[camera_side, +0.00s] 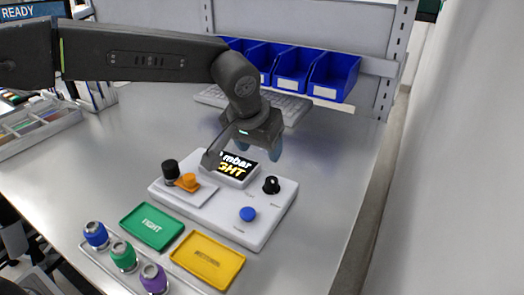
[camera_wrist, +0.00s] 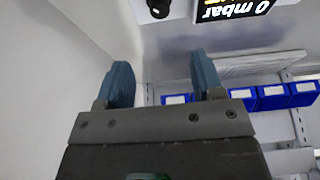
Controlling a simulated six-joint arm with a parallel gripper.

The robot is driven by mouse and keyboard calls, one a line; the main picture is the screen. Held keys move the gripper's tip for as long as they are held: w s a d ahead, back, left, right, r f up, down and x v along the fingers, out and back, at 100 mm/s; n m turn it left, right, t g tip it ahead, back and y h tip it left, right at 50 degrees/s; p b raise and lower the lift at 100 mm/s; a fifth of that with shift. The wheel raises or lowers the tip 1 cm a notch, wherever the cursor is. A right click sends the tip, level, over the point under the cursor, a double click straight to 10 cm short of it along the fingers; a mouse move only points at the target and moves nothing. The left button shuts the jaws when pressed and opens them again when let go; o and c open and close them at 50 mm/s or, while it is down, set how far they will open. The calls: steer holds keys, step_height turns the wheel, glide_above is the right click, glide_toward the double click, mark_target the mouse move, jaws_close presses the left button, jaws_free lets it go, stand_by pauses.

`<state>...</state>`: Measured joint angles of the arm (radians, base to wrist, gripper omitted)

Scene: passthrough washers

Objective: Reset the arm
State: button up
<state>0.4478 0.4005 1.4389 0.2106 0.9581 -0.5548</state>
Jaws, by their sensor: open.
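My gripper (camera_side: 262,146) is open and empty, above the back of a white test unit (camera_side: 225,212). The unit has a lit display (camera_side: 238,165), partly hidden by my gripper, with "mbar" and "GHT" readable. A black knob (camera_side: 271,185), a blue button (camera_side: 248,214), a black cylinder (camera_side: 170,172) and an orange part (camera_side: 188,182) are on the unit. In the wrist view, my two blue-grey fingers (camera_wrist: 163,78) stand apart with nothing between them. The display (camera_wrist: 232,9) shows upside down there, reading "0 mbar".
Blue, green and purple-banded fittings (camera_side: 123,256) stand in a rack at the lower left. Blue bins (camera_side: 292,70) and a keyboard (camera_side: 285,105) are behind. The table's right side is clear.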

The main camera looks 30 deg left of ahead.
steer(key=shift+a, duration=0.1)
stand_by(0.3)
steer(key=s+a+r, duration=0.3)
steer(key=s+a, duration=0.3)
steer(key=a, duration=0.1)
steer(key=s+a+r, duration=0.3)
steer(key=s+a, duration=0.3)
steer(key=s+a+f, duration=0.2)
steer(key=s+a, duration=0.1)
steer(key=s, duration=0.4)
steer(key=s+a+f+t, duration=0.1)
steer(key=s+a+f, duration=0.1)
steer(key=s, duration=0.5)
steer(key=shift+a+f, duration=0.25)
steer(key=shift+a, duration=0.35)
